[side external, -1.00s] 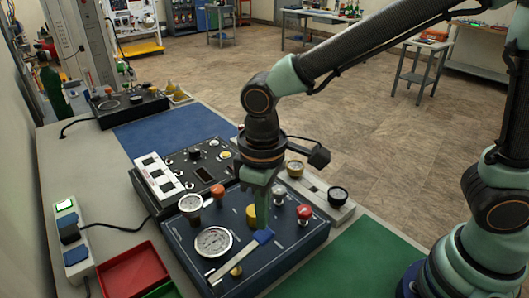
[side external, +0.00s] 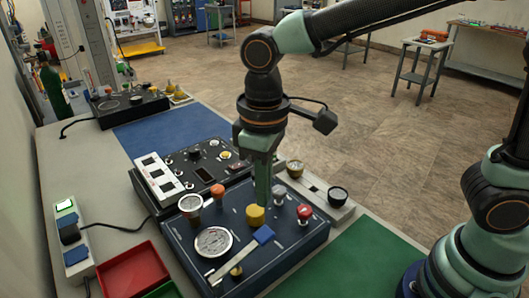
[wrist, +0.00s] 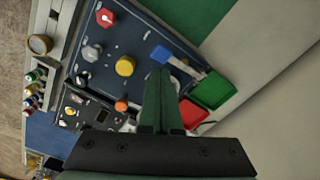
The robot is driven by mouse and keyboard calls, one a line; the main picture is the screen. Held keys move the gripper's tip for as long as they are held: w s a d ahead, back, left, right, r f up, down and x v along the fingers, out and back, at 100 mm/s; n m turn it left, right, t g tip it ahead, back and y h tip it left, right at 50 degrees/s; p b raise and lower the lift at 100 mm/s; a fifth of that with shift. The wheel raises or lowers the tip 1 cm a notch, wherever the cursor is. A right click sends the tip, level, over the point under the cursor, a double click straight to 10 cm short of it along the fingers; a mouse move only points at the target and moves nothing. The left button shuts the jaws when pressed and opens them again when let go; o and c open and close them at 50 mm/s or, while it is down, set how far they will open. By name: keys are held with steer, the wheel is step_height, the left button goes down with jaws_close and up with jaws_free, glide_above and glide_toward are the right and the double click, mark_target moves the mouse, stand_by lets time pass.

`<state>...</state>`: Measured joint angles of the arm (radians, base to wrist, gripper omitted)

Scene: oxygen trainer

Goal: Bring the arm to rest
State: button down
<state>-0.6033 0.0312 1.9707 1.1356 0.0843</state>
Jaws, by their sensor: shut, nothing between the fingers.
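My gripper (side external: 263,202) points straight down above the dark blue panel box (side external: 185,245), its fingers together and empty. In the side view the fingertips appear just behind the yellow knob (side external: 255,215); contact cannot be told from this angle. In the wrist view the closed fingers (wrist: 160,75) reach over the panel, with the yellow knob (wrist: 125,66) to their left, apart from them. A round white gauge (side external: 213,242) and a blue-ended metal lever (side external: 262,235) are on the panel's near part. The gripper hides part of the panel in the wrist view.
A red knob (side external: 304,212) and an orange knob (side external: 217,190) stand up from the panel. A black panel (side external: 205,172) with white switches lies behind it. A red tray (side external: 133,268) is at the near left. A green mat (side external: 350,262) to the right is clear.

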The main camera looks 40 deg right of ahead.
steer(key=d+r+m+t, duration=0.2)
steer(key=d+m, duration=0.1)
steer(key=d, duration=0.7)
steer(key=d+r+m+t, duration=0.2)
steer(key=d+m+t, duration=0.1)
steer(key=d, duration=0.7)
steer(key=shift+s+d+r+t, duration=0.2)
steer(key=shift+s+r+t, duration=0.15)
steer(key=shift+s, duration=0.1)
